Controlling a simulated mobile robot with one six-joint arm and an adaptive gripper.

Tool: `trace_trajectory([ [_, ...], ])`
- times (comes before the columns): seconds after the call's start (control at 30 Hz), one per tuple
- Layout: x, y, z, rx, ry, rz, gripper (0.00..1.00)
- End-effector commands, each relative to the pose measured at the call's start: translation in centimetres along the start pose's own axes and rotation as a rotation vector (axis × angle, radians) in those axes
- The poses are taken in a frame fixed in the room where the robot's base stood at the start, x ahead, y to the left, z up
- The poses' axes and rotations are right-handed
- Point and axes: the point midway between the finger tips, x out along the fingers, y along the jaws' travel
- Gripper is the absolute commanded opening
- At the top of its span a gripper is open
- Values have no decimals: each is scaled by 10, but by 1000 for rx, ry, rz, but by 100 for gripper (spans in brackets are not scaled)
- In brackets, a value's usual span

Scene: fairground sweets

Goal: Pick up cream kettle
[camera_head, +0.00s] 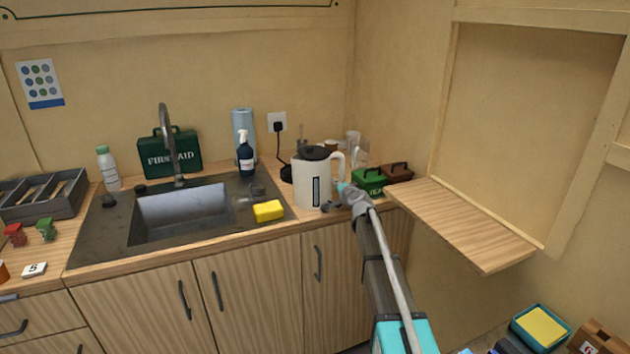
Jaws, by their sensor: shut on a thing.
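The cream kettle (305,182) with a dark lid stands upright on the wooden counter, right of the sink. Its handle is on its right side. My gripper (338,196) is at the handle side of the kettle and shut on it. The fingertips are small here and partly hidden by my wrist. I cannot tell whether the kettle's base is touching the counter.
A yellow sponge (268,211) lies left of the kettle by the sink (184,212). A green box (369,181), a brown box (397,173) and a clear jug (360,150) crowd the right corner. A wooden shelf (460,224) juts out on the right.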

Motion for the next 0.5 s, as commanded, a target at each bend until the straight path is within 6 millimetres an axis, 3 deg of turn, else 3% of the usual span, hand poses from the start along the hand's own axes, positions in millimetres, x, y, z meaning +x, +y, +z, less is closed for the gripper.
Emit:
trace_trajectory([
  [0.07, 0, 0, 0, 1, 0, 0, 0],
  [0.5, 0, 0, 0, 3, 1, 0, 0],
])
